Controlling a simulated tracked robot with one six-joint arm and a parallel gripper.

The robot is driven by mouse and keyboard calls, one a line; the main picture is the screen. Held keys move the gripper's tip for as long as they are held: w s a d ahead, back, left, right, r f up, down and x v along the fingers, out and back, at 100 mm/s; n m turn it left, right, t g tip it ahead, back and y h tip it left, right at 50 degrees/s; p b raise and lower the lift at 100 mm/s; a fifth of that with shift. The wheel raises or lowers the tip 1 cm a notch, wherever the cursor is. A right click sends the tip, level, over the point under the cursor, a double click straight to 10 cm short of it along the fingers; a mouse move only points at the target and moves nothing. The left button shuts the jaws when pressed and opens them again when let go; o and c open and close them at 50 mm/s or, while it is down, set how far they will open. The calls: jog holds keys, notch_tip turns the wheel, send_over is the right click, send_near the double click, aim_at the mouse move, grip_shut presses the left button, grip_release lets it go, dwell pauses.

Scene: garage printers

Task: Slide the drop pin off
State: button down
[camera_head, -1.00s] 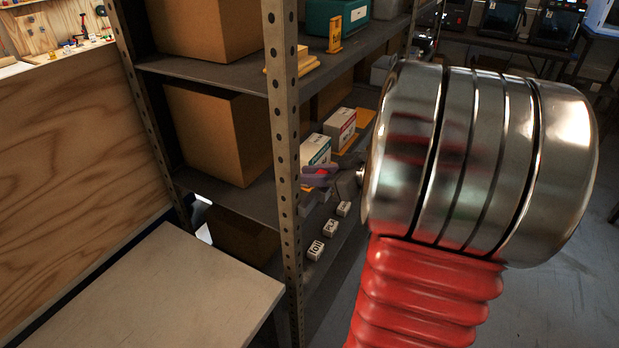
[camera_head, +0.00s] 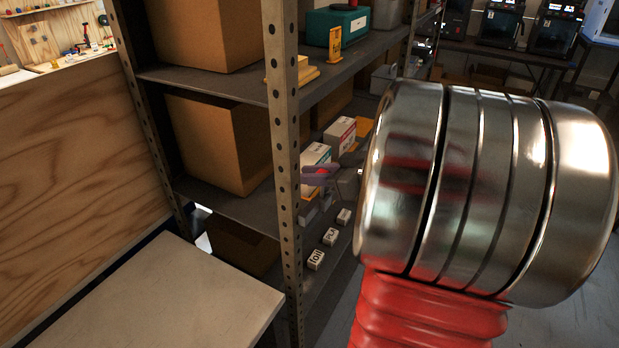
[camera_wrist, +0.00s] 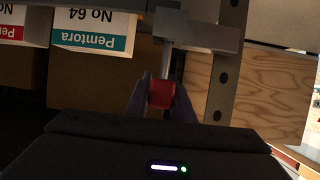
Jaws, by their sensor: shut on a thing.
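The drop pin has a red head (camera_wrist: 161,95) and a thin grey shaft (camera_wrist: 173,65), in the wrist view. The shaft runs into a grey bracket (camera_wrist: 198,30) beside a perforated shelf upright. My gripper (camera_wrist: 163,88) is shut on the red head, with one dark purple finger on each side. I cannot tell how much of the shaft is inside the bracket. In the head view my gripper (camera_head: 318,174) is small, just right of the front shelf upright (camera_head: 283,130). My large metal and red arm link covers the right side there.
A white box with a teal label (camera_head: 314,158) and one with a red label (camera_head: 340,132) stand close behind my gripper. Small labelled blocks (camera_head: 330,237) line the shelf below. Cardboard boxes (camera_head: 220,140) fill the rack. A pale tabletop (camera_head: 150,295) lies at the lower left.

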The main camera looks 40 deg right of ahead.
jog(key=shift+r, duration=1)
jog(key=shift+r, duration=0.35)
jog(key=shift+r, duration=0.7)
jog(key=shift+r, duration=0.6)
